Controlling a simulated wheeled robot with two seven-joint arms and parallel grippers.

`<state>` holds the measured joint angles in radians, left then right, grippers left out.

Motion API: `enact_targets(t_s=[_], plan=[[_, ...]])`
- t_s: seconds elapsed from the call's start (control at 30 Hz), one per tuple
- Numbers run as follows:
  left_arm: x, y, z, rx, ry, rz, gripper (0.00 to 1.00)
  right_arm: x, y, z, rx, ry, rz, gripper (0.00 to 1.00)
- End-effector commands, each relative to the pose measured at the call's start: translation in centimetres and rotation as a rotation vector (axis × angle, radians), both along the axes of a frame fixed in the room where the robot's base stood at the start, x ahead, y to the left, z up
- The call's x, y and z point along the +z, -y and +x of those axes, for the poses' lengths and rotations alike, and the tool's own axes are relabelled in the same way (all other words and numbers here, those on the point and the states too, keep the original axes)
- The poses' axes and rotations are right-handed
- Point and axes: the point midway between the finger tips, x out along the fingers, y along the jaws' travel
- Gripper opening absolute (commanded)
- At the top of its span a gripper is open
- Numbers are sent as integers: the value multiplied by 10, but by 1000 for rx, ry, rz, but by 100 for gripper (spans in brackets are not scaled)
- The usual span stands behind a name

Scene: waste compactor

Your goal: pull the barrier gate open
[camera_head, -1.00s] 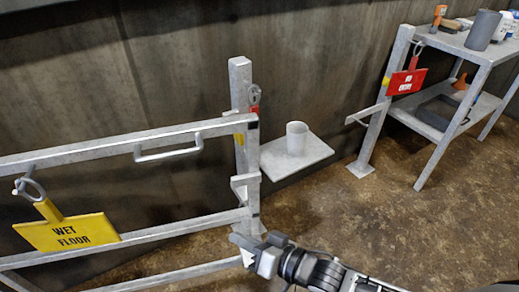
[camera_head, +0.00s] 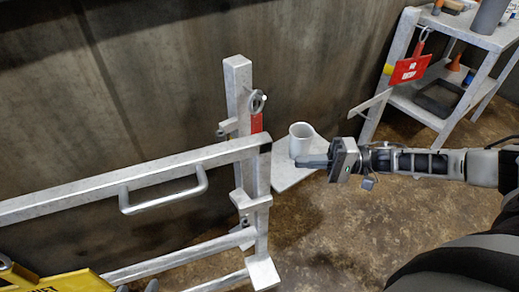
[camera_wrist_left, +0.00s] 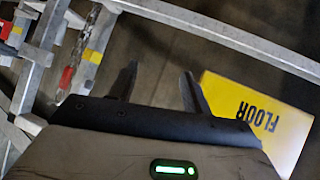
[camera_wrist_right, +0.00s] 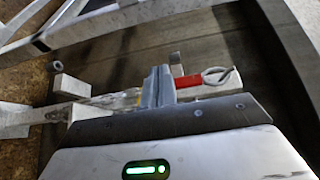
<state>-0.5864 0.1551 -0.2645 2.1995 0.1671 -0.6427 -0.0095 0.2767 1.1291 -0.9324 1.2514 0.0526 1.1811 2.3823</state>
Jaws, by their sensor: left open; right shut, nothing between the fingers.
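The grey metal barrier gate (camera_head: 90,195) spans the left of the head view, with a U-shaped handle (camera_head: 165,197) on its top rail. My right gripper (camera_head: 308,161) is shut and empty, right of the post, in front of the cup.
A rack (camera_head: 462,35) with a red sign (camera_head: 410,69) stands at the right. Brown floor between is open.

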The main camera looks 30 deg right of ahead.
Motion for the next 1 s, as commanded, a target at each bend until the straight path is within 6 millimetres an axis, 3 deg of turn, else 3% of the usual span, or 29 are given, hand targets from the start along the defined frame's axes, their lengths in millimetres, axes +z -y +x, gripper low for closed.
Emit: enact_targets(t_s=[0.17, 0.6, 0.8, 1.0], plan=[[-1, -1, -1, 2, -3, 1, 49, 0, -14, 6, 2, 1, 4, 0], [-11, 0, -9, -2, -32, -1, 49, 0, -95, 46, 3, 4, 4, 0], [-3, 0, -6, 0, -15, 2, 49, 0, -94, 13, 1, -2, 0, 0], [0, -1, -4, 2, -6, 3, 49, 0, -95, 5, -1, 1, 0, 0]])
